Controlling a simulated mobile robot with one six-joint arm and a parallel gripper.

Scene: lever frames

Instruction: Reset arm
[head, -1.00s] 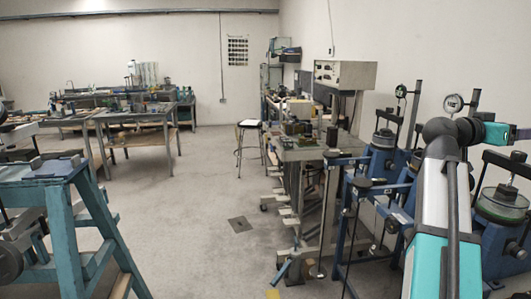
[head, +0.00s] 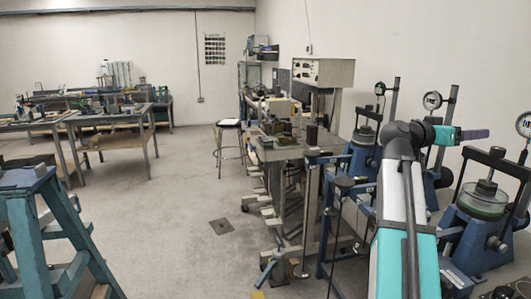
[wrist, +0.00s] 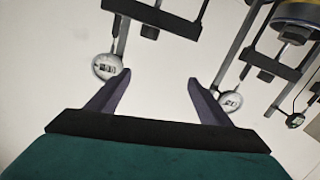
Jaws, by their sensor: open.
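My teal arm rises at the right of the head view, and my gripper (head: 474,134) reaches out to the right from its dark upper joint. In the wrist view my gripper (wrist: 160,77) shows two dark fingers spread wide apart, with nothing between them but pale wall. The gripper is open and empty. Round dial gauges on the lever frames show beyond the fingers, one dial (wrist: 107,67) near the left fingertip and another dial (wrist: 231,102) near the right finger. I cannot tell how far they are from the fingers.
Blue lever frames (head: 484,215) stand close on the right, behind and beside my arm. A metal bench (head: 283,150) with equipment stands at centre right. A blue stand (head: 35,225) is at near left, with worktables (head: 110,118) farther back.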

